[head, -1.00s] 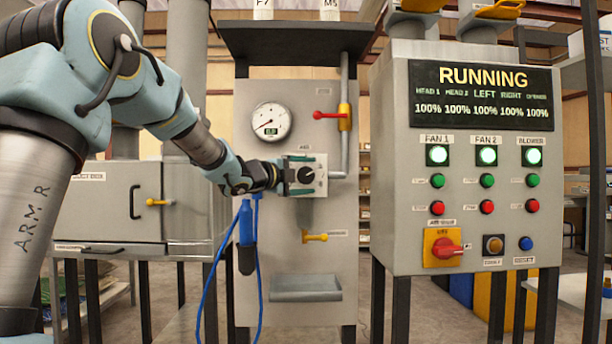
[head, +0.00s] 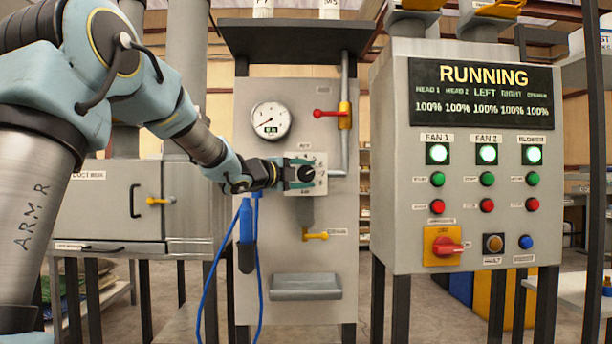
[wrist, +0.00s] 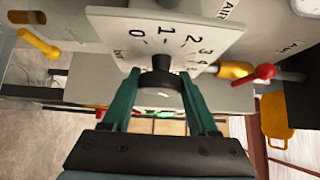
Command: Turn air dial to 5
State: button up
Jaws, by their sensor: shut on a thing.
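The air dial is a black knob (head: 306,175) on a pale square plate (head: 320,187) on the grey panel's front. In the wrist view the knob (wrist: 160,80) sits between my green fingers, and the plate (wrist: 130,28) shows the numbers 0, 1, 2, 3 and 4 around it. Part of the scale is hidden or cut off. My gripper (head: 302,174) reaches the dial from the left and is shut on the knob; it also shows in the wrist view (wrist: 162,88). I cannot tell surely which number the knob points to.
A round gauge (head: 270,120) is above left of the dial. A red-handled valve (head: 328,115) is above right, and a yellow valve lever (head: 316,237) is below. A control box (head: 400,160) reading RUNNING stands to the right.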

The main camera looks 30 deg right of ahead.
jog(key=shift+f+n+b, duration=0.3)
jog(key=shift+f+b, duration=0.05)
jog(key=shift+b, duration=1)
jog(key=n+t+h+b, duration=0.1)
jog(key=b, duration=0.3)
jog(key=shift+f+n+h, duration=0.15)
jog(key=shift+n+h, duration=0.15)
jog(key=n+t+h+b, duration=0.1)
jog(key=n+b, duration=0.1)
jog(key=b, duration=0.3)
jog(key=shift+r+n+t+b, duration=0.3)
jog(key=shift+n+t+b, duration=0.1)
jog(key=shift+b, duration=0.45)
jog(key=shift+r+h, duration=0.1)
jog(key=shift+h, duration=0.2)
jog(key=o, duration=1.4)
jog(key=shift+r, duration=0.1)
jog(key=shift+c, duration=0.2)
jog(key=b+v, duration=0.1)
jog(key=v, duration=1)
jog(key=shift+b, duration=0.3)
